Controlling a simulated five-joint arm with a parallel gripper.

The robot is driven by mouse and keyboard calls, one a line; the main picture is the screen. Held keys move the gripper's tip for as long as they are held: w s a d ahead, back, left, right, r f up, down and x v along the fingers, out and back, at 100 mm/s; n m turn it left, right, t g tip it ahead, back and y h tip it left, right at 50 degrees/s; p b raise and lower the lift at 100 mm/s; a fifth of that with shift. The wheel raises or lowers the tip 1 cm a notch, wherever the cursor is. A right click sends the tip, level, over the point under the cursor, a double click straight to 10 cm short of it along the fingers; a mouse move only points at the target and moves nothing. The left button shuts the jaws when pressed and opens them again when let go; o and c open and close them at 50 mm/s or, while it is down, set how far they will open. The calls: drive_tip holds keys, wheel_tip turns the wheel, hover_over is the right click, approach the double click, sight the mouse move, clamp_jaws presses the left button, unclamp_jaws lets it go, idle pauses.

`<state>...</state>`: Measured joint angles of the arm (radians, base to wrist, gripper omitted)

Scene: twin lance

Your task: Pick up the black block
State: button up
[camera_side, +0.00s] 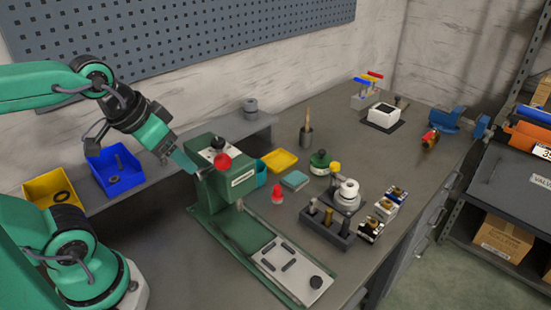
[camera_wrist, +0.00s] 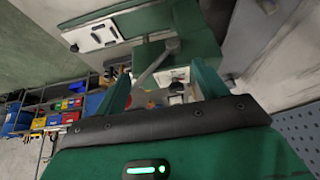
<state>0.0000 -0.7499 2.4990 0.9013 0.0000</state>
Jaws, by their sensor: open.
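A small black block (camera_side: 371,230) with brass and white parts stands on the bench, at the near end of a short row with a white block (camera_side: 385,209) and a blue block (camera_side: 397,194). I cannot make out the black block in the wrist view. My gripper (camera_side: 188,164) is well to the left of it, up beside the head of the green press. In the wrist view my gripper (camera_wrist: 162,90) has its two green fingers apart with nothing held between them; a grey lever of the press shows beyond them.
The green press (camera_side: 238,174) with a red knob stands between my gripper and the blocks. A dark rack (camera_side: 325,230) with pegs and a silver-topped stand (camera_side: 347,194) are just left of the blocks. The bench's front edge is close on their right.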

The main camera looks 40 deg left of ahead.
drive_tip(key=w+d+r+g, duration=0.1)
drive_tip(key=w+d+r, duration=0.3)
drive_tip(key=w+r, duration=0.8)
drive_tip(key=m+g, duration=0.1)
drive_tip(key=g, duration=0.3)
hover_over(370, 230)
drive_tip(key=w, duration=0.2)
drive_tip(key=f, duration=1.8)
drive_tip(key=a+f, duration=0.1)
drive_tip(key=f, duration=0.8)
drive_tip(key=shift+s, duration=0.25)
drive_tip(key=shift+d+f, duration=0.1)
drive_tip(key=shift+f, duration=1.55)
